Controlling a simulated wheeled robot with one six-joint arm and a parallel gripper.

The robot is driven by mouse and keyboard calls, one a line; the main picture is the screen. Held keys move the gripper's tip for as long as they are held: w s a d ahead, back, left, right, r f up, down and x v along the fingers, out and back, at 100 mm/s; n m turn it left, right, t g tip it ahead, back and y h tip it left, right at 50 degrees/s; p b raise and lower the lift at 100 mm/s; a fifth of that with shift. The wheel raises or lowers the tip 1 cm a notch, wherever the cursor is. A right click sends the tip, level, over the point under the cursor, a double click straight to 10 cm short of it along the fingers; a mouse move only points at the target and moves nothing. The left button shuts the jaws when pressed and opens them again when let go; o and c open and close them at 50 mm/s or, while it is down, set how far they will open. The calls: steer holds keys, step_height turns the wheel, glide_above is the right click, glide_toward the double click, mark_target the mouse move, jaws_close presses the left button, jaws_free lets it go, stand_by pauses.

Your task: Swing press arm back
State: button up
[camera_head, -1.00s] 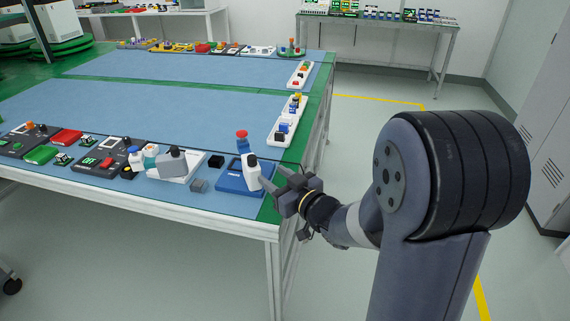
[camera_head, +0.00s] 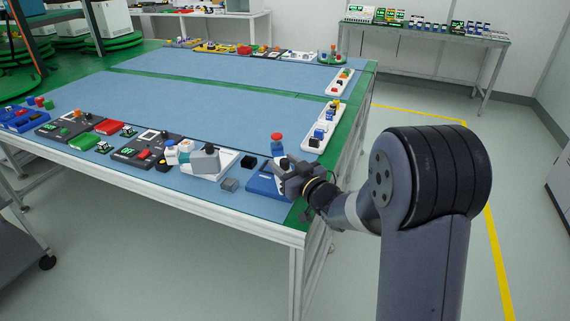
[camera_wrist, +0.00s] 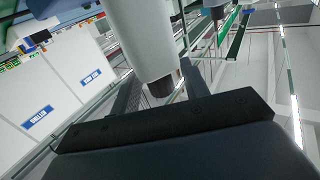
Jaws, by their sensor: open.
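The press has a blue base (camera_head: 262,183) at the near right corner of the table. Its white press arm (camera_head: 283,181) stands over the base, partly hidden by my gripper in the head view. In the wrist view the white press arm (camera_wrist: 145,40) reaches down from the top, and its black tip (camera_wrist: 164,86) hangs between my fingers. My gripper (camera_head: 284,167) is open, with its fingers on either side of the press arm. Whether a finger touches it cannot be told.
A red-topped blue post (camera_head: 277,145) stands just behind the press. A small black block (camera_head: 247,162) and a grey block (camera_head: 228,184) lie to its left, beside a white-based device (camera_head: 225,164). White trays (camera_head: 322,128) line the right edge. The blue mat's middle (camera_head: 190,105) is clear.

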steer(key=shift+c, duration=0.4)
jaws_close()
